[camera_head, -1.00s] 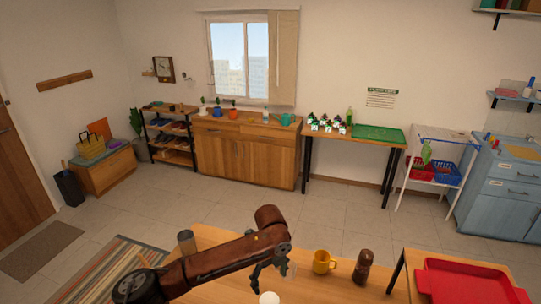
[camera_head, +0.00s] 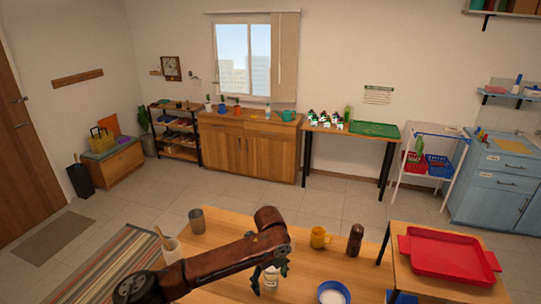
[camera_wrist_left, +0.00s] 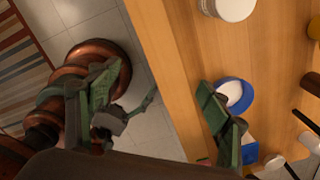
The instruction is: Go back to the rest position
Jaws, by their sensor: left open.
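My left arm reaches in from the left over the wooden table (camera_head: 225,245) in the head view. Its gripper (camera_head: 278,265) hangs down above the table, close to a white jar (camera_head: 270,284) that it partly covers in the picture. In the left wrist view the green-grey fingers of the gripper (camera_wrist_left: 158,85) are wide apart with nothing between them. One finger overlaps a blue-rimmed bowl (camera_wrist_left: 248,92) with white contents; the bowl also shows at the lower edge in the head view (camera_head: 333,284). My right gripper is not in view.
A yellow mug (camera_head: 319,237) and a brown mill (camera_head: 355,240) stand right of the gripper. A grey cup (camera_head: 197,221) and a utensil crock (camera_head: 171,249) stand at the left. A red tray (camera_head: 450,258) lies at the right. Floor beyond the table is clear.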

